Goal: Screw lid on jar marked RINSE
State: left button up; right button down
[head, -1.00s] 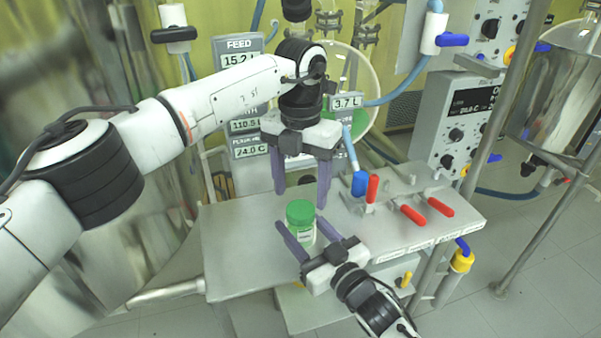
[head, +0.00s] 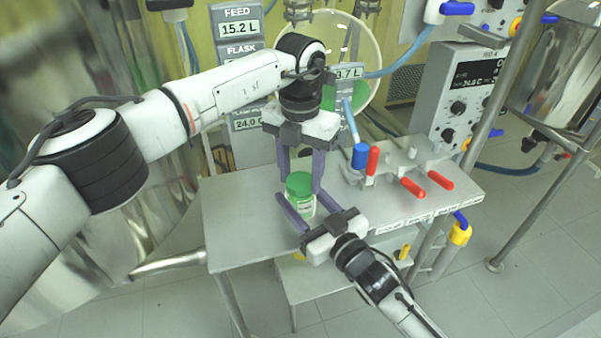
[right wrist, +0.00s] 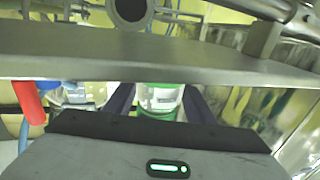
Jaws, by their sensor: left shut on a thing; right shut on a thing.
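The jar (head: 302,206) stands upright near the front edge of the grey bench, with a green lid (head: 299,184) on its top. Its label is too small to read. My right gripper (head: 301,197) is shut on the jar's body from the front. My left gripper (head: 300,182) points straight down from above, its fingers on either side of the lid and shut on it. In the right wrist view the jar (right wrist: 160,97) sits between the dark fingers, its green lid towards the bottom of the picture. How far the lid is threaded cannot be seen.
The bench (head: 240,215) is bare left of the jar. To the right is a valve block with red handles (head: 411,187) and a blue handle (head: 360,156). Behind stand a round glass vessel (head: 368,70) and readout signs (head: 237,28). A metal post (head: 525,60) rises at the right.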

pick_arm(q)
jog(key=o, duration=1.3)
jog(key=shift+c, duration=0.2)
notch_tip(320, 180, up, 12)
pick_arm(e)
jog(key=c, duration=0.7)
grip_release()
jog(key=shift+c, duration=0.2)
pick_arm(q)
jog(key=shift+r, duration=0.1)
pick_arm(e)
jog(key=v, duration=1)
